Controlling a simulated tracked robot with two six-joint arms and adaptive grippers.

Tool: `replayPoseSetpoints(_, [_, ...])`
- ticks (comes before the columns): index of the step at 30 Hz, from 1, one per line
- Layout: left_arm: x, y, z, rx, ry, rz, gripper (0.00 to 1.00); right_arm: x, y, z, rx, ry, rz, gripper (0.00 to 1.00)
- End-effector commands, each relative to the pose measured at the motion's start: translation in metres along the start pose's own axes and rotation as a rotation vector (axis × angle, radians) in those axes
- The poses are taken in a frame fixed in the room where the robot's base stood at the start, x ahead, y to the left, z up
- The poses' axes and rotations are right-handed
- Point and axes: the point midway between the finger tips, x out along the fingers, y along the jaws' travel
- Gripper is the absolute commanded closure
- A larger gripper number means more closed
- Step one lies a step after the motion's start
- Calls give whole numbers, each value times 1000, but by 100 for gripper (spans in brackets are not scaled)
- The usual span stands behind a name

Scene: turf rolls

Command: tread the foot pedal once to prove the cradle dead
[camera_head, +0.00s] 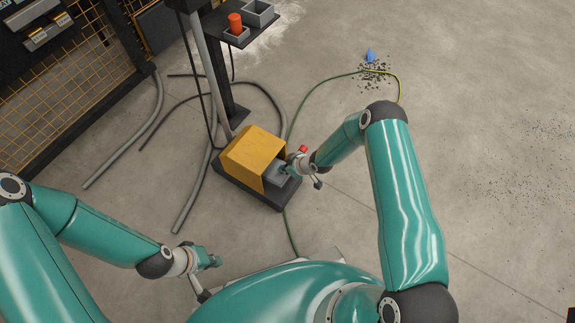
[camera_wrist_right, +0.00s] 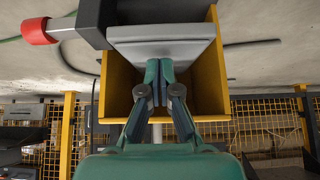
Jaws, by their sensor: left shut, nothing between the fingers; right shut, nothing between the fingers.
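The foot pedal is a grey tread plate (camera_head: 276,178) inside a yellow hood (camera_head: 250,151), on a dark base (camera_head: 245,192) on the floor. In the right wrist view the grey plate (camera_wrist_right: 165,38) spans the hood's opening, with yellow hood walls (camera_wrist_right: 216,80) around it. My right gripper (camera_head: 284,169) is at the hood's open side. Its shut, empty fingertips (camera_wrist_right: 159,68) overlap the plate's edge in the wrist view; I cannot tell whether they press on it. My left gripper (camera_head: 214,261) is shut and empty, low and left of the pedal, apart from it.
A dark post (camera_head: 222,85) with a small shelf holding an orange-red cylinder (camera_head: 235,20) stands behind the pedal. A green hose (camera_head: 310,91) and grey hoses (camera_head: 150,125) lie on the floor. A wire fence (camera_head: 50,100) is at left. Floor at right is mostly clear.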

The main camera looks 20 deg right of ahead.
Motion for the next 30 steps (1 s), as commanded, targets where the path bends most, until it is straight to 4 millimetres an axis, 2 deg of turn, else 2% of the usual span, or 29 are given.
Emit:
replayPoseSetpoints(16, [5, -2, 0, 0, 0, 0, 100, 8, 0, 7, -1, 1, -1, 100])
replayPoseSetpoints(27, [51, -18, 0, 0, 0, 0, 100, 42, 2, 40, -2, 0, -2, 100])
replayPoseSetpoints(30, [56, -20, 0, 0, 0, 0, 100, 46, 1, 44, -2, -2, -3, 100])
